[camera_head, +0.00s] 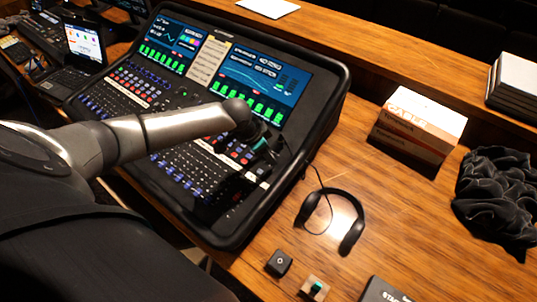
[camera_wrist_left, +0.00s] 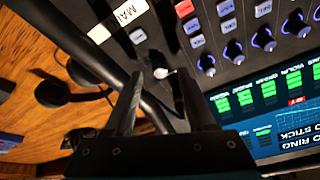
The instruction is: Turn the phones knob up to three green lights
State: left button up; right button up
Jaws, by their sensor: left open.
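The mixing desk (camera_head: 195,125) has a lit screen, rows of blue knobs and a black frame. My left gripper (camera_head: 262,146) is over its right-hand part, near the frame. In the left wrist view, the two fingers of my left gripper (camera_wrist_left: 162,82) are apart. A small pale knob-like piece (camera_wrist_left: 161,73) shows between the fingertips; I cannot tell whether they touch it. No phones label is readable, so I cannot be sure it is the phones knob. Three green lights beside it cannot be made out. My right gripper is not in view.
Black headphones (camera_head: 350,238) lie on the wooden table (camera_head: 400,200) right of the desk. A small dark block (camera_head: 279,263) and a cardboard box (camera_head: 418,125) are nearby. A black cloth (camera_head: 495,190) lies at the right. A laptop (camera_head: 83,42) stands at the left.

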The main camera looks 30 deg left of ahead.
pick_arm(q)
jog(key=shift+x, duration=0.85)
jog(key=shift+c, duration=0.3)
grip_shut()
